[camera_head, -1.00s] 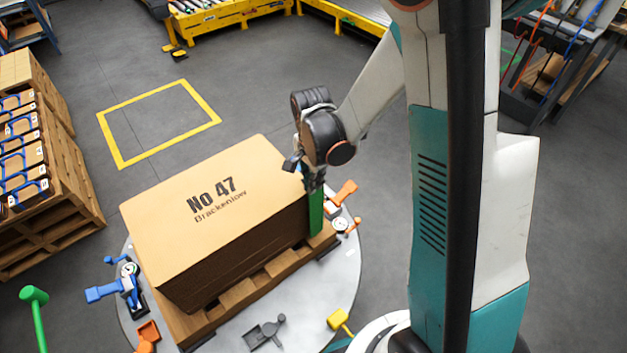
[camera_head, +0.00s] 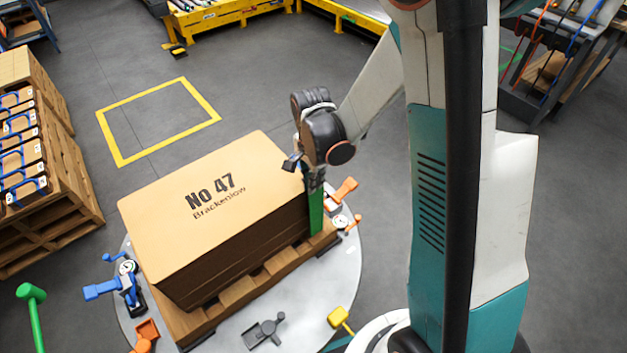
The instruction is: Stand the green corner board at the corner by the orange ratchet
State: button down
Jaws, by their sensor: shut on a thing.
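The green corner board (camera_head: 316,214) stands upright at the right-hand corner of the large cardboard stack marked No 47 (camera_head: 190,225). Its foot is at the edge of the wooden pallet (camera_head: 325,238). My gripper (camera_head: 313,178) is shut on the board's upper end, beside the top of the stack. The orange ratchet (camera_head: 342,192) is just right of the board, on the round grey table. Whether the board touches the stack's corner cannot be told. The gripper's fingers are partly hidden by my wrist.
The round table (camera_head: 335,285) also carries a blue ratchet (camera_head: 125,285), a dark grey one (camera_head: 264,333), a yellow one (camera_head: 341,319) and an orange piece (camera_head: 146,335). A loaded pallet (camera_head: 60,225) stands at left. The floor beyond the stack is clear.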

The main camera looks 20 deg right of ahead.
jog(key=shift+f, duration=0.1)
jog(key=c, duration=1.7)
grip_release()
